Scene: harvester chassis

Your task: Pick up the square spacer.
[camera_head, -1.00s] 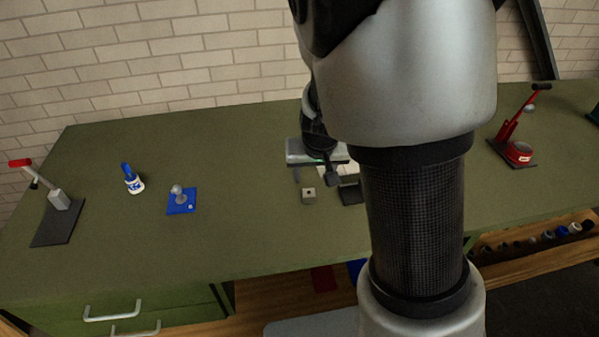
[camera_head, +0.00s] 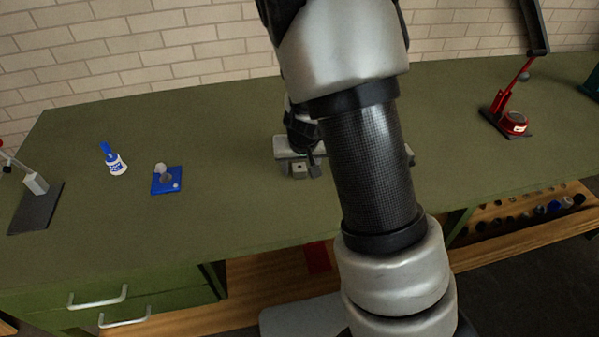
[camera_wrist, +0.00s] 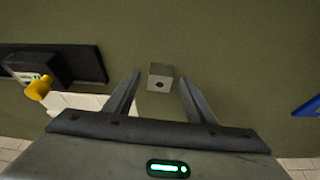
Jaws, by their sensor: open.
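The square spacer (camera_wrist: 160,78) is a small grey block with a dark round hole. In the wrist view it shows between the two dark fingertips of my gripper (camera_wrist: 161,84), with a gap on each side. My gripper is open and empty. In the head view the spacer (camera_head: 299,171) sits on the green bench top, with my gripper (camera_head: 301,168) close around it. How high the fingers are above the bench is hard to tell.
A dark plate (camera_wrist: 92,65) with a black and yellow device lies left in the wrist view. A red press (camera_head: 510,115) stands right. The bench between is clear.

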